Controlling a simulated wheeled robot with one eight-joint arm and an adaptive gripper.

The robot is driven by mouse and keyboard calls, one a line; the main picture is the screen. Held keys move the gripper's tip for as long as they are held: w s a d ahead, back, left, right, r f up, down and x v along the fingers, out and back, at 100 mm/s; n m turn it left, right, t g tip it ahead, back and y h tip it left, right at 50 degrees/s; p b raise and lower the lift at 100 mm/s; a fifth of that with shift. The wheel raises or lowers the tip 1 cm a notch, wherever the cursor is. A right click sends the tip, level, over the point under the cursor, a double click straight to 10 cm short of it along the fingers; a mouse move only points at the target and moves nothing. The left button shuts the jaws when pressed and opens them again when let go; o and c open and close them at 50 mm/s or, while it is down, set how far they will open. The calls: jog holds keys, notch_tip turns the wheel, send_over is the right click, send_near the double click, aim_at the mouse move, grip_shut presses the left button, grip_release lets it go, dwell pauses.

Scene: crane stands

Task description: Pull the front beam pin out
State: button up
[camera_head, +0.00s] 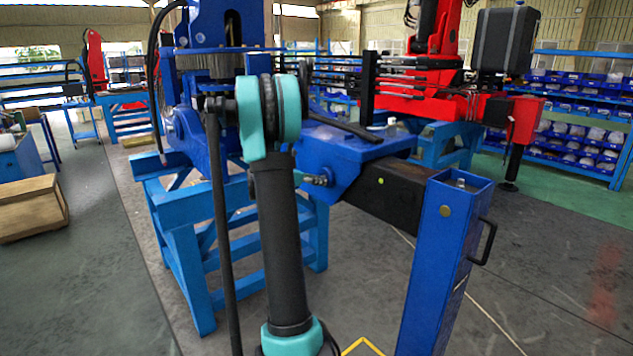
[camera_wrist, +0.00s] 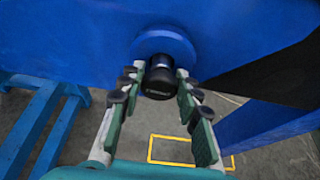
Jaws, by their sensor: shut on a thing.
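The front beam pin shows in the wrist view as a black round knob (camera_wrist: 158,80) in a round blue collar (camera_wrist: 166,44) on the side of the blue beam housing (camera_wrist: 90,38). My gripper (camera_wrist: 158,90) has its green fingers with dark pads on both sides of the knob, shut on it. The knob sits close against the collar; how deep the pin goes is hidden. In the head view the blue housing (camera_head: 352,160) holds a dark beam (camera_head: 385,194).
A blue outrigger leg (camera_head: 440,262) with a black handle (camera_head: 485,242) stands at the beam's end. A small metal fitting (camera_head: 318,180) sticks out of the housing. A blue support frame (camera_head: 185,250) stands on the left. Floor at the right is open.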

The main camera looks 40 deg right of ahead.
grip_shut()
jog(key=shift+a, duration=0.1)
jog(key=a, duration=0.4)
jog(key=shift+s+a, duration=0.2)
jog(key=shift+a, duration=0.1)
jog(key=shift+f, duration=0.1)
jog(key=o, duration=1)
grip_release()
jog(key=shift+a, duration=0.15)
